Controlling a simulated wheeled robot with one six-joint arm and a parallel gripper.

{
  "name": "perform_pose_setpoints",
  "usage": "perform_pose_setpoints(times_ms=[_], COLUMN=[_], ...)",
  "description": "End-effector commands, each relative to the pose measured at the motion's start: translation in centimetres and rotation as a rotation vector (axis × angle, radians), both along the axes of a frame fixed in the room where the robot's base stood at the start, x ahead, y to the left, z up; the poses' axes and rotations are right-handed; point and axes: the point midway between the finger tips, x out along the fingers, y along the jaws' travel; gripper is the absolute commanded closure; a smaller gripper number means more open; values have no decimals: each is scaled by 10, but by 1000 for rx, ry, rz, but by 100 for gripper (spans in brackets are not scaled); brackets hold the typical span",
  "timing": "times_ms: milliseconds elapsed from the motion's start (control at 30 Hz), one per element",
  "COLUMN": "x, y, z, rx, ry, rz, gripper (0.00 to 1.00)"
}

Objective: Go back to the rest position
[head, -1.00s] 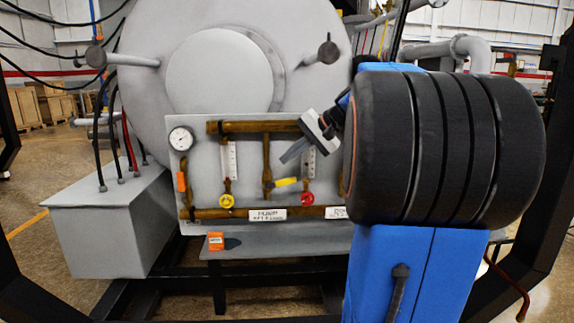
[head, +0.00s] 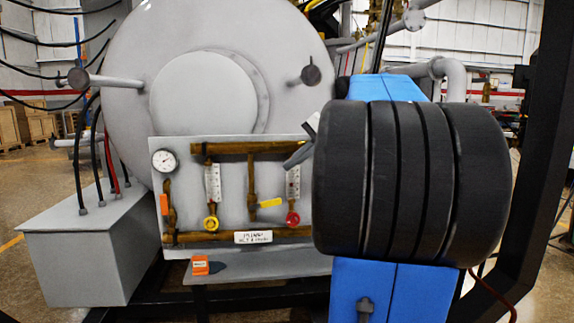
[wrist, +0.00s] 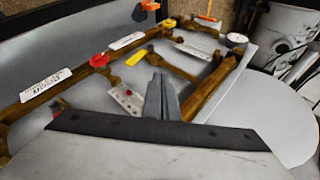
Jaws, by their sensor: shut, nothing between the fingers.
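My gripper (head: 298,155) is at the upper right of the grey valve panel in the head view, mostly hidden behind my black and blue arm. In the wrist view its two fingers (wrist: 162,98) are together and empty, pointing towards the panel. The panel (head: 230,205) carries brown pipes, a round gauge (head: 164,161), a yellow valve knob (head: 211,223), a red valve knob (head: 292,218) and a yellow lever (head: 270,203). The red knob (wrist: 100,60) and yellow lever (wrist: 136,57) also show in the wrist view, apart from the fingers.
The big grey furnace door (head: 130,100) stands behind the panel, with knobbed rods sticking out. A grey box (head: 85,255) with cables is at the left. An orange tag block (head: 200,265) sits on the ledge below the panel. A black frame post (head: 535,150) stands at the right.

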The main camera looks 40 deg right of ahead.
Motion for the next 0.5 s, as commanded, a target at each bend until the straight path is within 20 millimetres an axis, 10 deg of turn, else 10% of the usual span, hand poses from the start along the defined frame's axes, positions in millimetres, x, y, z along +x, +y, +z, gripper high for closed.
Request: perform_pose_setpoints(times_ms=[333, 500], x=[0, -3], y=[5, 41], z=[-2, -20], rx=[-4, -45], ry=[4, 42], rz=[5, 49], gripper=[100, 100])
